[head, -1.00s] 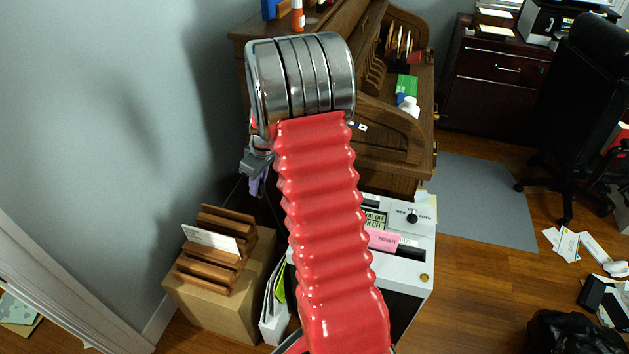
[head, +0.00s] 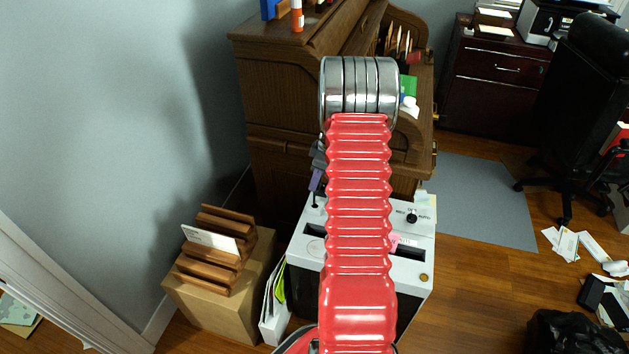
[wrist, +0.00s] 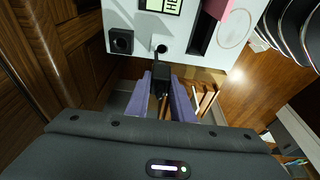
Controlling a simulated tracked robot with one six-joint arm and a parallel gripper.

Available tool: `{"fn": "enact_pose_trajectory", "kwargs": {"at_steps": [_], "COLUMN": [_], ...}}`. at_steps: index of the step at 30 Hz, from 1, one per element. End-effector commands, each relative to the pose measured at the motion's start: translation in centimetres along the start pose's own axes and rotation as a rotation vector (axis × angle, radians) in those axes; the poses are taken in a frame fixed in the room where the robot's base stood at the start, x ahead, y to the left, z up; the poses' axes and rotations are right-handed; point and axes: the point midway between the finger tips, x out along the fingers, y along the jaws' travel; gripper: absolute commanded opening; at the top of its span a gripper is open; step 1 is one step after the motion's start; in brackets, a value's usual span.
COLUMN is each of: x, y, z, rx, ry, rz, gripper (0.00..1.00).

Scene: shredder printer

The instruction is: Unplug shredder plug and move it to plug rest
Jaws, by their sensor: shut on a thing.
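The white shredder (head: 308,262) stands on the floor in front of the wooden desk, partly hidden behind my red arm. My gripper (head: 316,182) hangs over its far left corner. In the wrist view, the purple fingers of my gripper (wrist: 160,82) are shut on a black plug (wrist: 160,88). A dark cord (wrist: 157,62) runs from the plug to a round hole in the shredder's white top (wrist: 187,12). Beside that hole is a square black fitting (wrist: 121,41) with a round opening; I cannot tell if it is the plug rest. The plug looks clear of this fitting.
The wooden desk (head: 290,120) rises close behind the shredder. A cardboard box (head: 220,305) with a wooden letter rack (head: 215,250) stands to the left. Open floor (head: 470,290) lies to the right.

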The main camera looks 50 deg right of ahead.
Motion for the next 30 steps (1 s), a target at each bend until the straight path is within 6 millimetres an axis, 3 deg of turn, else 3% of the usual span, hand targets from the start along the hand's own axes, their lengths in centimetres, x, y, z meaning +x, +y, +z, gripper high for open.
{"fn": "enact_pose_trajectory", "kwargs": {"at_steps": [8, 30], "x": [0.7, 5.3], "y": [0.0, 0.0], "z": [0.2, 1.4], "rx": [0.001, 0.001], "ry": [0.002, 0.002], "rz": [0.000, 0.000], "gripper": [0.00, 0.00]}}
